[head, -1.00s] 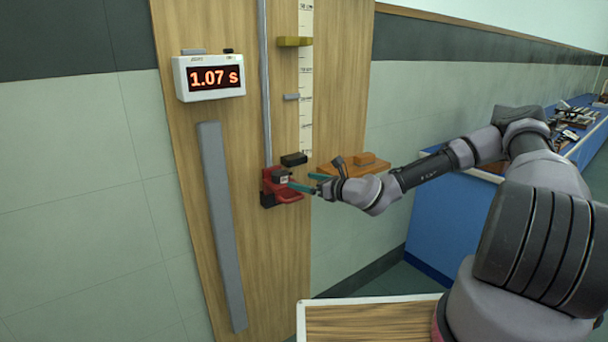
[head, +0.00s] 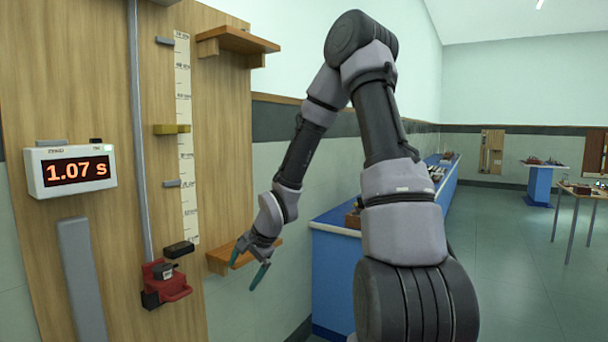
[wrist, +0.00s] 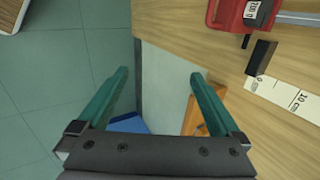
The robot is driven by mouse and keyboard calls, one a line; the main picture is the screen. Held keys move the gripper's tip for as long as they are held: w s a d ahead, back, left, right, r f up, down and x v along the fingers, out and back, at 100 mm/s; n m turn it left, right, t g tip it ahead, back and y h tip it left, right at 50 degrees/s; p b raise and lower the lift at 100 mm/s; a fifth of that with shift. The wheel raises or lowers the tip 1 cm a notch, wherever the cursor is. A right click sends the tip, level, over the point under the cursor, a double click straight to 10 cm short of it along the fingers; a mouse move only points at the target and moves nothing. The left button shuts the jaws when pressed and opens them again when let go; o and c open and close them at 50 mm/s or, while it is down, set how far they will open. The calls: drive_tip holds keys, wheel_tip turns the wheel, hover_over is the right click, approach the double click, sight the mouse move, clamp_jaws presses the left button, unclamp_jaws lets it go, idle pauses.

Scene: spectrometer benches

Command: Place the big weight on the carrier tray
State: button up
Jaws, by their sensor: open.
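The red carrier tray (head: 176,291) is on the vertical rail of the wooden board.
The lower shelf (head: 217,259) is partly hidden by my gripper. An upper shelf (head: 235,40) is higher on the board. A timer (head: 72,169) reads 1.07 s. A ruler (head: 184,130) and small blocks line the rail. A blue bench (head: 335,270) stands behind my arm; open floor lies to the right.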

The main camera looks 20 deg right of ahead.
drive_tip(key=s+d+r+n+h, duration=0.3)
drive_tip(key=d+r, duration=0.2)
drive_tip(key=r, duration=0.5)
drive_tip(key=s+d+r+n+t+y, duration=0.1)
drive_tip(key=s+d+r+n+t, duration=0.1)
drive_tip(key=s+r, duration=1.7)
drive_tip(key=shift+d+n, duration=0.6)
drive_tip(key=shift+n, duration=0.6)
